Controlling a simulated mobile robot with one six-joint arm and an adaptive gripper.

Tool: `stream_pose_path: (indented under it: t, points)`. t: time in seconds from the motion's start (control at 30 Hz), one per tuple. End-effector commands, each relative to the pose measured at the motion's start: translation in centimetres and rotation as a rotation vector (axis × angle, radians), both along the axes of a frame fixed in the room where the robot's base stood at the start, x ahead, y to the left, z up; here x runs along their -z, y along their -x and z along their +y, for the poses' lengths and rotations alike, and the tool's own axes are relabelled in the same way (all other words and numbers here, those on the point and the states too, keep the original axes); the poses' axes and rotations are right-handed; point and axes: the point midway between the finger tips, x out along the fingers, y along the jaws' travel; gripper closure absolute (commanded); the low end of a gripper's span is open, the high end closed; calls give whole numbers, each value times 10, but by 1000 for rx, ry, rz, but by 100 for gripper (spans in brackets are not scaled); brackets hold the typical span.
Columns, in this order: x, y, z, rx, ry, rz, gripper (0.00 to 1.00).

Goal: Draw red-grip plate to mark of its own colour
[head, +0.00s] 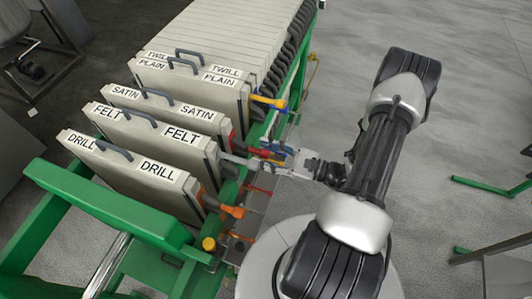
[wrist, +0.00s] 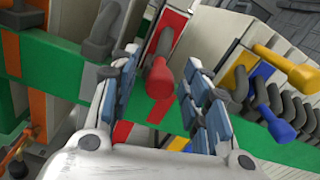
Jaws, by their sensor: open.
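The red-grip plate carries the label SATIN (head: 180,106) in the head view and stands upright in the row. Its red grip (wrist: 160,78) sticks out between my gripper's fingers in the wrist view. My gripper (wrist: 163,72) is open, with one finger on each side of the red grip. I cannot tell whether either finger touches it. In the head view my gripper (head: 280,155) is at the plate's right end and partly hides the grip.
The FELT plate (head: 155,130) and DRILL plate (head: 135,175) stand nearer, with a gap before SATIN. The PLAIN plate (head: 185,85) with a yellow grip (wrist: 285,65) stands behind. A blue grip (wrist: 277,125) lies right of my fingers. The green rail (wrist: 60,70) carries orange and grey marks.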

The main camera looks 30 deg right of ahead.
Motion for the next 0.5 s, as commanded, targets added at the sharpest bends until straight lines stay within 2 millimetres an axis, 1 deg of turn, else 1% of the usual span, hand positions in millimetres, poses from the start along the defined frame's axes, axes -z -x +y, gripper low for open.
stream_pose_path:
  t: [0.03, 0.07, 0.5]
  points:
    - [0, 0, 0, 0, 0, 0, 59]
    - [0, 0, 0, 0, 0, 0, 61]
    - [0, 0, 0, 0, -1, 1, 90]
